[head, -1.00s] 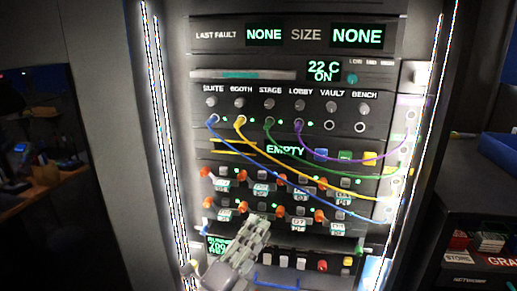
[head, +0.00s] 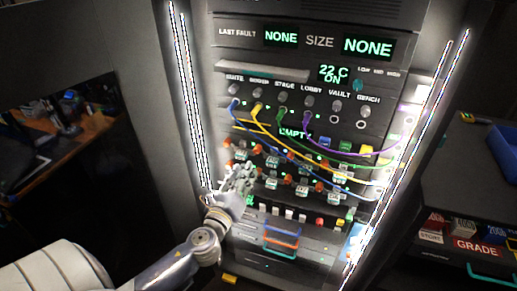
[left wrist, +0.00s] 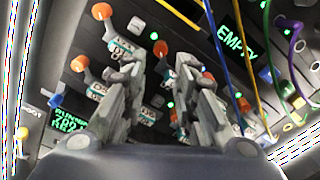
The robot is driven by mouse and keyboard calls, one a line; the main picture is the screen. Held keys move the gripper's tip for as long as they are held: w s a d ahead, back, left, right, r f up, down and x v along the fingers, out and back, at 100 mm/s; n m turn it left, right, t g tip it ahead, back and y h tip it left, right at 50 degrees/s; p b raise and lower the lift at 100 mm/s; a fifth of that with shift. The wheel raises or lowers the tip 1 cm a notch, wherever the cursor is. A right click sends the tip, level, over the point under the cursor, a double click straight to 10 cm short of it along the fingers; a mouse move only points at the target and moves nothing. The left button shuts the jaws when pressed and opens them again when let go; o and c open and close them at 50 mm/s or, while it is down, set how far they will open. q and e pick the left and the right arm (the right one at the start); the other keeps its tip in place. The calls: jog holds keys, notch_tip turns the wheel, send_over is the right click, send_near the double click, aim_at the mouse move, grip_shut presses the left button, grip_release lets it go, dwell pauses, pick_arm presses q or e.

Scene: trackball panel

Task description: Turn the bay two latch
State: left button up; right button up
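Two rows of orange-knobbed latches with small white and green labels sit mid-panel in the head view, such as one upper-row latch (head: 272,148). The bay numbers are too small to read, so I cannot tell which latch is bay two. My left gripper (head: 240,176) is in front of the left end of these rows and hides some of them. In the left wrist view its two fingers (left wrist: 163,68) stand apart, with an orange knob (left wrist: 160,48) showing between them. Contact cannot be told. Two more knobs show left of the fingers. My right gripper is not in view.
Blue, yellow, green and purple cables (head: 307,122) hang across the panel above and right of the latches. Below are a row of small buttons (head: 303,216) and drawers with coloured handles (head: 281,240). A dark counter with a blue bin (head: 505,150) stands right.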

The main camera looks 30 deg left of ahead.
aim_at(256, 152)
pick_arm(q)
jog(key=p+x, duration=0.1)
jog(key=x, duration=0.8)
jog(key=shift+w+p, duration=0.3)
jog(key=shift+w, duration=0.1)
grip_shut()
